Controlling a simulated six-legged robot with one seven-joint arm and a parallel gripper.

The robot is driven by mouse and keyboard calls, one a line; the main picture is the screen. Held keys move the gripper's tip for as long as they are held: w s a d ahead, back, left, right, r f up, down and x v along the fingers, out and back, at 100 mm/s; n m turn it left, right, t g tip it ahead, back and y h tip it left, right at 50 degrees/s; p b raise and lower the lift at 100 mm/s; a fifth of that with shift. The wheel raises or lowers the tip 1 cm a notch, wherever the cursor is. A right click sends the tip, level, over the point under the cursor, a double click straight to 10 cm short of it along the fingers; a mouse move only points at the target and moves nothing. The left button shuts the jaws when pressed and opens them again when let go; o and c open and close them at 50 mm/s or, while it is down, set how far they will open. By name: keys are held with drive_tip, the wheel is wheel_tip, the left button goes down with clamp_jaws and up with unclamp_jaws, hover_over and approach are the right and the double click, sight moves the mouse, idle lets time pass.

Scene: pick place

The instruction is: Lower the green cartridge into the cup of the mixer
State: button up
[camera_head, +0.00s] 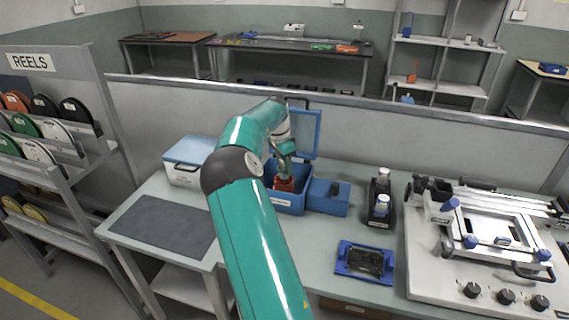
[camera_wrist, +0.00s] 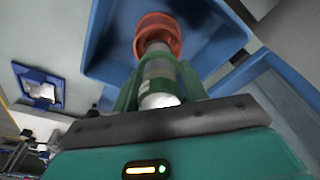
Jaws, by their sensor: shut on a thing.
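The mixer is a blue box (camera_head: 292,203) on the bench with its lid (camera_head: 304,133) standing open. A red-orange cup (camera_head: 284,184) sits inside it, and the cup also shows in the wrist view (camera_wrist: 158,20). My gripper (camera_wrist: 160,88) is shut on the green cartridge (camera_wrist: 157,70), a pale cylinder with a green band and a white near end. The cartridge's far end lines up with the cup and overlaps it; I cannot tell how deep it is inside. In the head view my gripper (camera_head: 284,157) is above the cup, and my arm partly hides the mixer.
A white box with a blue lid (camera_head: 188,160) stands left of the mixer. A black bottle holder (camera_head: 380,212) and a blue tray (camera_head: 364,262) are to the right, before a large white printing frame (camera_head: 480,270). A dark mat (camera_head: 160,225) lies bare at left.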

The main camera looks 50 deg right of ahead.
drive_tip(key=shift+f, duration=1.9)
idle(0.4)
drive_tip(key=o, duration=1.1)
drive_tip(key=shift+c, duration=1.3)
drive_tip(key=shift+r, duration=3.5)
